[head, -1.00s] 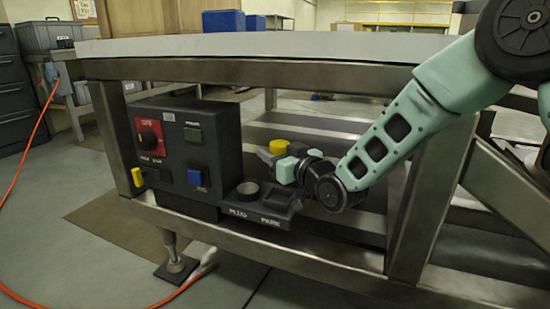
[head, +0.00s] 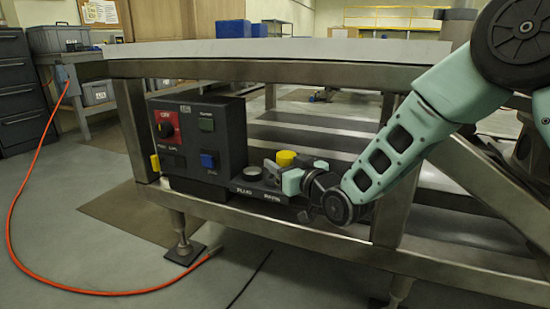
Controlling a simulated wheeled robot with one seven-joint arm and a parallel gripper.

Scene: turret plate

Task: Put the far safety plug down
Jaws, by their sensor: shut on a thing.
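The safety plug with a yellow cap (head: 286,157) is between the fingers of my gripper (head: 278,173), which is shut on it. The gripper and plug are low over the right part of the dark shelf in front of the control box (head: 228,135). The plug's lower end is hidden by the gripper, so I cannot tell whether it touches the shelf. A round dark holder (head: 252,172) stands just left of the gripper, above the "PLUG" label. Another yellow piece (head: 155,162) shows at the box's left edge.
The box carries a red switch panel (head: 165,126), a green button (head: 206,124) and a blue button (head: 208,161). The steel frame's top beam (head: 270,69) runs above, and its lower rail (head: 270,225) runs below the shelf. An orange hose (head: 22,225) lies on the floor at left.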

